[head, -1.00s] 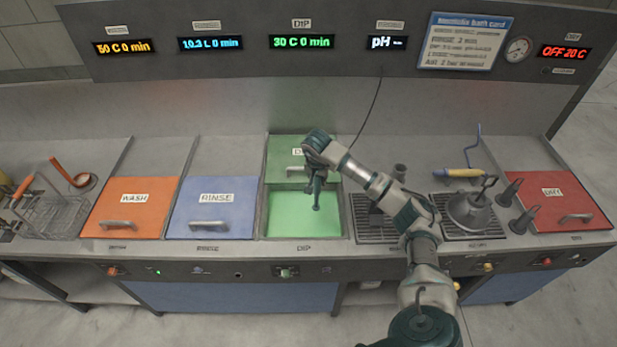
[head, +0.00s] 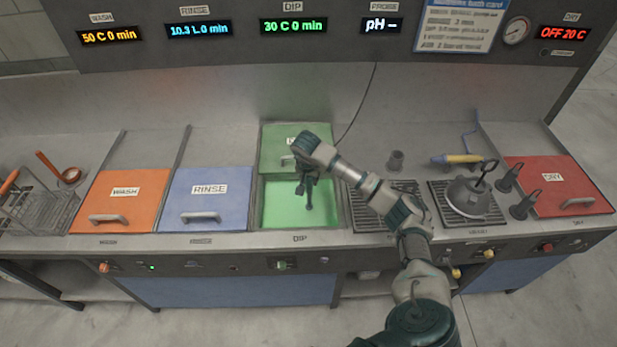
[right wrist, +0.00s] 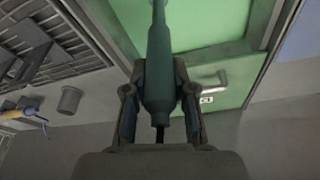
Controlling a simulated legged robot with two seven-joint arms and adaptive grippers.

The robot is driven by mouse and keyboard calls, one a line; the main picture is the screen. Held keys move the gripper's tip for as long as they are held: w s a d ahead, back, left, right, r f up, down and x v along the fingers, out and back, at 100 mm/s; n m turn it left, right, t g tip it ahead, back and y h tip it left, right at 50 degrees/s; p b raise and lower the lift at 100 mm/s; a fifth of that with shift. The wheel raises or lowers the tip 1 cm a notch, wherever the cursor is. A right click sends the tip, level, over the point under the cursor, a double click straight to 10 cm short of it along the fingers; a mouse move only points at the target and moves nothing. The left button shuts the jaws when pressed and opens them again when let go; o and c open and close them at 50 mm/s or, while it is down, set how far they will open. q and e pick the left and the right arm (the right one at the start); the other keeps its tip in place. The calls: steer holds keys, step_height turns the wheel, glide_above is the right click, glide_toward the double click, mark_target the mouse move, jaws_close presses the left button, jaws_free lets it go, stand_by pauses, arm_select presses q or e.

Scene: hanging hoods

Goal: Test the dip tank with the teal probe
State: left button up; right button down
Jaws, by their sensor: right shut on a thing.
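My right gripper (head: 308,185) is shut on the teal probe and points down over the open front part of the green dip tank (head: 272,215). In the right wrist view the teal probe (right wrist: 159,85) stands between the two fingers, its narrow end reaching over the green of the tank. The fingers hide part of it in the head view, and I cannot tell whether its tip touches the liquid. The green dip lid (head: 280,138) lies back over the rear of the tank. The probe display (head: 381,26) shows pH and a dash. My left gripper is not in view.
The orange wash lid (head: 120,195) and blue rinse lid (head: 207,195) are closed at the left. A drain grate (head: 365,215), a grey hood (head: 467,197) on another grate and the red dry lid (head: 560,185) are at the right. A cable (head: 362,105) runs down behind my arm.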

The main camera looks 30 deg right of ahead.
mark_target(310, 197)
steer(key=x, duration=0.1)
steer(key=b+x, duration=0.1)
steer(key=x, duration=0.1)
steer(key=b+x, duration=0.1)
steer(key=shift+s+f, duration=0.3)
steer(key=shift+s, duration=0.1)
steer(key=shift+a+f+b, duration=0.15)
steer(key=shift+f+b, duration=0.15)
steer(key=shift+f, duration=0.05)
steer(key=shift+a+f, duration=0.15)
steer(key=shift+f, duration=0.15)
steer(key=shift+f+b, duration=0.25)
steer(key=shift+b, duration=0.1)
steer(key=shift+s+b+x, duration=0.2)
steer(key=shift+b+x, duration=0.5)
steer(key=shift+x, duration=0.5)
steer(key=shift+a+f+b, duration=0.2)
steer(key=shift+f+b, duration=0.4)
steer(key=shift+f, duration=0.35)
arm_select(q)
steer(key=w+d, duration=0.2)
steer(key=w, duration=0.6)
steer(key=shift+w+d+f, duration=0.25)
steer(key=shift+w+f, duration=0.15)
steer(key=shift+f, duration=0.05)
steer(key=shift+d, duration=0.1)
arm_select(e)
steer(key=shift+d, duration=0.1)
